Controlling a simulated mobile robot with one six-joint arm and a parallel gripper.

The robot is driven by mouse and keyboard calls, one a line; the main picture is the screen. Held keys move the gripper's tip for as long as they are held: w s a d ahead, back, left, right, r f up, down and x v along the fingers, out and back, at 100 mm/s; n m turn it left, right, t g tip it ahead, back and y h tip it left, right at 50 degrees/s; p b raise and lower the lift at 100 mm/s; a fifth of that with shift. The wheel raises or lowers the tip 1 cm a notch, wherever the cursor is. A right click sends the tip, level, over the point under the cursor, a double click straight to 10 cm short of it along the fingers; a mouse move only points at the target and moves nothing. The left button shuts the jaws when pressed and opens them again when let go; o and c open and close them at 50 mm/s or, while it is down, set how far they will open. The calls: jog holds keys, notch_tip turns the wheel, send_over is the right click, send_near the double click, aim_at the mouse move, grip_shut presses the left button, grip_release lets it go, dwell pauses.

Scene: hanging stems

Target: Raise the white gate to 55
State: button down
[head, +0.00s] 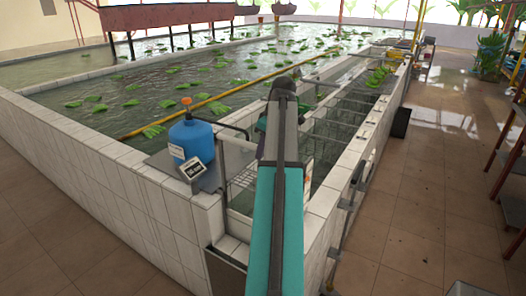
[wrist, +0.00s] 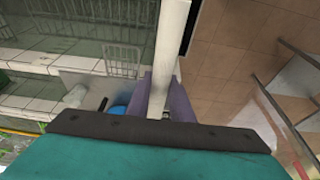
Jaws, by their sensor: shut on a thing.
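My gripper (wrist: 160,105) shows purple fingers in the wrist view, closed on both sides of a white bar (wrist: 172,40). This bar appears to be the white gate or its upright. In the head view my own arm hides most of the gripper and of what it holds. A pale panel (head: 236,158) stands across the channel end just left of my arm. A small display (head: 192,169) sits on the ledge beside the blue tank; its figures are too small to read surely. A small marked plate (head: 308,174) shows right of my arm.
A blue tank (head: 192,139) with an orange cap stands on the corner ledge. White tiled walls (head: 130,180) edge the pond, where green leaves float. A yellow pole (head: 215,98) crosses the water. A metal rack (head: 510,170) stands at right, with open tiled floor (head: 400,210) before it.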

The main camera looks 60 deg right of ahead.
jog(key=shift+r+p, duration=0.3)
jog(key=shift+r, duration=0.3)
jog(key=shift+f, duration=0.1)
dwell(0.6)
jog(key=shift+c, duration=0.4)
grip_release()
jog(key=shift+p+v, duration=2.1)
jog(key=shift+v, duration=1.95)
jog(key=v, duration=0.3)
jog(key=shift+f, duration=0.1)
